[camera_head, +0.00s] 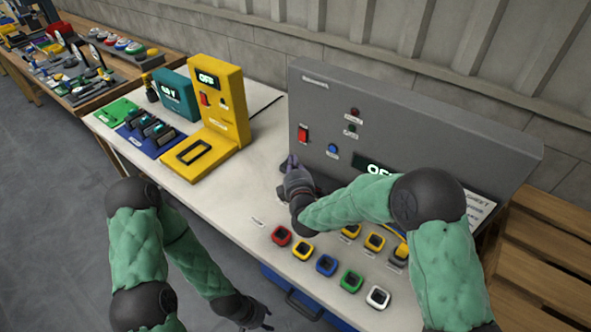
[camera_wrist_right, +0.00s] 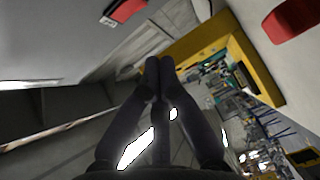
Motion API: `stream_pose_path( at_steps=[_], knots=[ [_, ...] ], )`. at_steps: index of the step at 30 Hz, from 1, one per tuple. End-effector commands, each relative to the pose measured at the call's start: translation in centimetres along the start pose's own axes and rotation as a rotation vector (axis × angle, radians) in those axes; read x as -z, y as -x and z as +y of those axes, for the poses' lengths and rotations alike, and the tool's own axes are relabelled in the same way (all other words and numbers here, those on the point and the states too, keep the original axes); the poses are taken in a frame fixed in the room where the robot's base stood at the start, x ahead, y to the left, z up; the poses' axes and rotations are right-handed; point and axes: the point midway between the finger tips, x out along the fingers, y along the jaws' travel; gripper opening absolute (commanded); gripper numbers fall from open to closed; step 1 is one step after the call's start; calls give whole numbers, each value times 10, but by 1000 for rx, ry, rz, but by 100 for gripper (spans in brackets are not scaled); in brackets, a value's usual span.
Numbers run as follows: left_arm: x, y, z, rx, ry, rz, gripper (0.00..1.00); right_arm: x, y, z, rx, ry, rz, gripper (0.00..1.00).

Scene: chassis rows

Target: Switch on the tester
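Two devices have a display reading OFF: a large grey panel (camera_head: 430,130) at the right and a yellow unit (camera_head: 228,95) at the left. Which one is the tester is not readable. The grey panel has a red switch (camera_head: 303,133), a blue button (camera_head: 332,150) and dark lamps; its display (camera_head: 372,167) is partly behind my right arm. The yellow unit has a red switch (camera_head: 204,99). My right gripper (camera_head: 291,163) is in front of the grey panel's left end, below its red switch. Its fingertips (camera_wrist_right: 158,62) are together and empty. My left gripper (camera_head: 264,318) is low, by the table's front edge.
The table middle is clear.

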Motion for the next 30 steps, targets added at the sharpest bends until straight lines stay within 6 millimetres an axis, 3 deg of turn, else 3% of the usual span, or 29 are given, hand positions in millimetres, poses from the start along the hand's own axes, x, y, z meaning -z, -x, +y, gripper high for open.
stream_pose_path(
  at_steps=[8,12,18,30],
  knots=[
    [0,-16,-6,0,0,0,40,0,-52,-3,0,0,-1,0],
    [1,-23,-8,0,0,0,40,-17,-65,-2,-1,0,-2,0],
    [1,-27,-10,0,0,0,40,-27,-76,-1,0,1,0,0],
    [1,-27,-10,0,0,0,40,-28,-77,0,0,0,1,0]
  ],
)
